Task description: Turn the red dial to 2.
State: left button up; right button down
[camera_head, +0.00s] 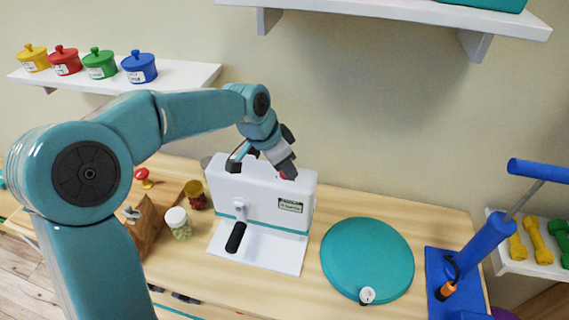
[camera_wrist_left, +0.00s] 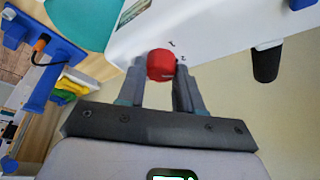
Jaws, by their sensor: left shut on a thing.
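The red dial (camera_wrist_left: 161,65) sits on the white machine, between the two fingers of my left gripper (camera_wrist_left: 160,88) in the left wrist view. The fingers are shut on it, one on each side. Small dark marks show on the white surface beside the dial, too small to read with certainty. In the head view the white machine (camera_head: 262,197) stands on the wooden table, and my left gripper (camera_head: 285,168) is at its top right. My right gripper is not in view.
A teal round disc (camera_head: 367,255) lies right of the machine, with a small white knob at its front edge. A blue pump-like device (camera_head: 470,262) stands at the right. Jars (camera_head: 178,222) and a brown paper bag (camera_head: 146,228) stand at the left. Colored pots line a wall shelf (camera_head: 180,75).

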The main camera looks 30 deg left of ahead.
pick_arm(q)
jog(key=o, duration=1)
jog(key=shift+o, duration=0.2)
jog(key=v, duration=1.6)
jog(key=shift+r, duration=0.2)
jog(key=shift+s+a, duration=0.1)
